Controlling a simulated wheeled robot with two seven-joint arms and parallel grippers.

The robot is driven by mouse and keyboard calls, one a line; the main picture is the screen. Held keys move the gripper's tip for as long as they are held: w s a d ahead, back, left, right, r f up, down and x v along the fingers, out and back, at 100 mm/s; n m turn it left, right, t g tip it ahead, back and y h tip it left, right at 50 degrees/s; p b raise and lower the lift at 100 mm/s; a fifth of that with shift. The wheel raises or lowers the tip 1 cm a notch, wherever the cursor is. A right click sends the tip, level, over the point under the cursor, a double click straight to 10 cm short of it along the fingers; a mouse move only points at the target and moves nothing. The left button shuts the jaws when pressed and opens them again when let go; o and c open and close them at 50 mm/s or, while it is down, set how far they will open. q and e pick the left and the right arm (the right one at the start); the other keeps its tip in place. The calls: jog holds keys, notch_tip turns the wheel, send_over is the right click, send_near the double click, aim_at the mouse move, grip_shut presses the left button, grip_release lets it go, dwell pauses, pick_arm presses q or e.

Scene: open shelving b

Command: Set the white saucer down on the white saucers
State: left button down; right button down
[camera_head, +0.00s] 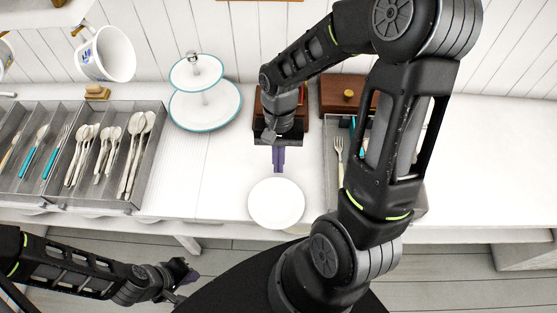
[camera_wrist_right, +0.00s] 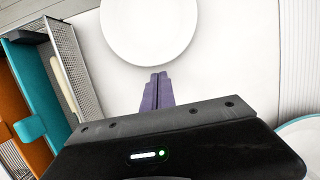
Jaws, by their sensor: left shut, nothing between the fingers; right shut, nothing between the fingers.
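A round white saucer (camera_head: 276,203) lies flat near the front edge of the white counter. It also shows at the top of the right wrist view (camera_wrist_right: 150,25). From above I cannot tell whether other white saucers lie beneath it; no separate stack is in view. My right gripper (camera_head: 278,170) is shut and empty, its purple fingers pointing at the saucer's far rim. In the right wrist view a small gap shows between the fingertips (camera_wrist_right: 158,75) and the rim. My left gripper (camera_head: 186,272) is shut and empty, low in front of the counter.
A two-tier white stand (camera_head: 205,106) with a teal rim is behind to the left. Cutlery trays (camera_head: 152,152) stand at the left, another (camera_head: 333,180) at the right, partly behind my right arm. Brown boxes (camera_head: 345,95) are at the back. A white mug (camera_head: 108,55) hangs upper left.

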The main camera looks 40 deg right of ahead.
jog(key=p+v, duration=0.7)
jog(key=v, duration=0.3)
dwell(0.4)
